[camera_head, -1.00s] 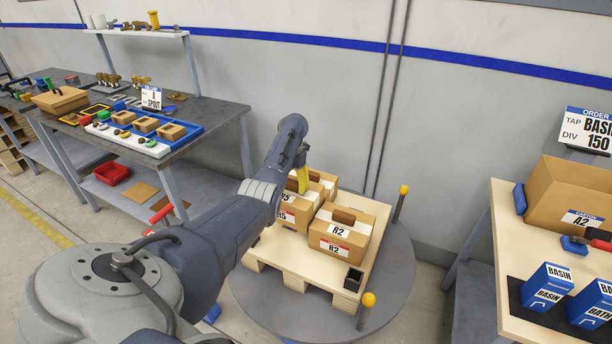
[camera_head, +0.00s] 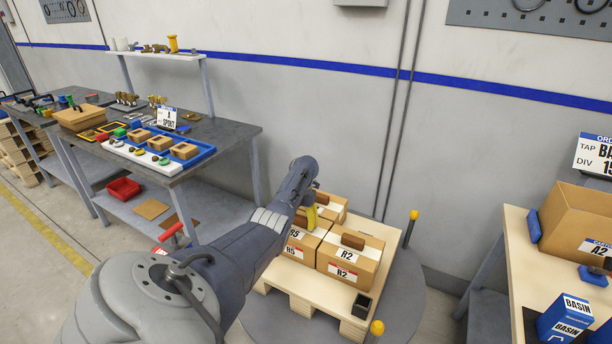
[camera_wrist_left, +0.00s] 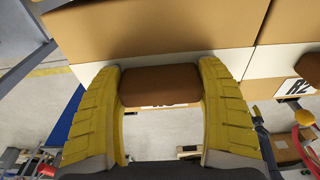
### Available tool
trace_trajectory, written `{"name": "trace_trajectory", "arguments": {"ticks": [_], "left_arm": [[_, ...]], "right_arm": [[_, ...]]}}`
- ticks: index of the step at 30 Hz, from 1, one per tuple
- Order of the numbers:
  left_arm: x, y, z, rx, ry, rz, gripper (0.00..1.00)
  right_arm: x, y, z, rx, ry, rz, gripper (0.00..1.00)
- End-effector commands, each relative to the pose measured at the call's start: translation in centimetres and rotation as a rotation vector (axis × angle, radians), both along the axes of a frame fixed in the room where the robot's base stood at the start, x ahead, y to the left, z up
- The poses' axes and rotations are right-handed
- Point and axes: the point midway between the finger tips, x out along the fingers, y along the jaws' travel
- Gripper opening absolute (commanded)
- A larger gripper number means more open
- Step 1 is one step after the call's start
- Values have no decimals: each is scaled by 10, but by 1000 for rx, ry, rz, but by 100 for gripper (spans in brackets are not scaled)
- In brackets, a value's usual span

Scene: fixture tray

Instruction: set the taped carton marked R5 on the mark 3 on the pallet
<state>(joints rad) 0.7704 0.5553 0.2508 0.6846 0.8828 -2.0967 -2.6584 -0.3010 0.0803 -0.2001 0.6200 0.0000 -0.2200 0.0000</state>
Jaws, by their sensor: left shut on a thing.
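The taped carton R5 (camera_head: 297,257) stands on the wooden pallet (camera_head: 302,284), partly covered by my left arm. My left gripper (camera_head: 312,214) is over its top. In the left wrist view its two yellow fingers are shut on the brown handle block (camera_wrist_left: 160,86) of this carton. Cardboard and a white tape strip show beyond the handle, with a label mostly hidden below it. I cannot see the mark 3 on the pallet. My right gripper is not in view.
Carton R2 (camera_head: 347,266) stands close beside R5 on the right, and another carton (camera_head: 333,206) stands behind. A small dark box (camera_head: 362,305) sits at the pallet's front right corner. Yellow-topped posts (camera_head: 412,222) stand beside the pallet.

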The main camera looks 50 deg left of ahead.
Motion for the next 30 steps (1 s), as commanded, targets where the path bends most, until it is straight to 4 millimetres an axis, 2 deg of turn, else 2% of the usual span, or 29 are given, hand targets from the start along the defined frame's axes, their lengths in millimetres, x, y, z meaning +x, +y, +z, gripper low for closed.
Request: {"name": "trace_trajectory", "arguments": {"ticks": [13,14,15,20,30], "left_arm": [[1,1,-1,1,-3,0,26],[0,0,-3,0,1,0,77],[0,0,-3,0,1,0,82],[0,0,-3,0,0,0,100],[0,0,1,1,-2,0,100]], "right_arm": [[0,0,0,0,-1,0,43],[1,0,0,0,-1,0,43],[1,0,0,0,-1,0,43],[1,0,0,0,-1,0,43],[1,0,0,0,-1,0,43]]}}
